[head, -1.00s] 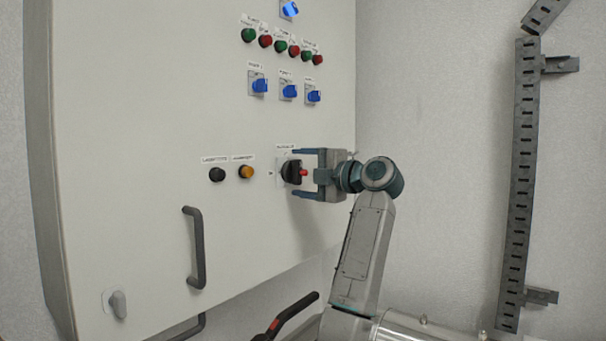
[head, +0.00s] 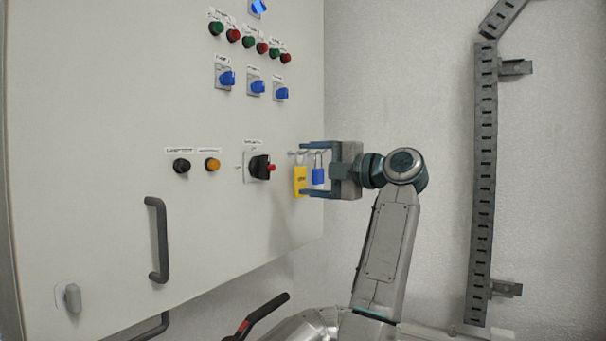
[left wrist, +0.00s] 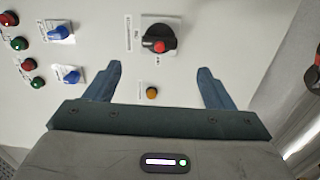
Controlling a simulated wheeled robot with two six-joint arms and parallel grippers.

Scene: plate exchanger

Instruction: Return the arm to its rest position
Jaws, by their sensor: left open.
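My left gripper (head: 304,169) is open, with its two fingers pointing left toward the cabinet face. Its arm rises from the bottom of the head view. Nothing is held between the fingers. The black rotary switch (head: 258,167) with a red centre is left of the fingertips, clear of them. In the left wrist view, my left gripper (left wrist: 158,85) shows both fingers spread wide, and the black switch (left wrist: 158,42) lies beyond them, with its red centre facing me. My right gripper is not in view.
A yellow tag (head: 299,182) and a blue padlock (head: 318,176) hang near the cabinet's right edge, overlapping the gripper's outline in the head view. Buttons and blue switches sit above on the cabinet (head: 120,110). A slotted metal rail (head: 485,180) runs up the wall at right.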

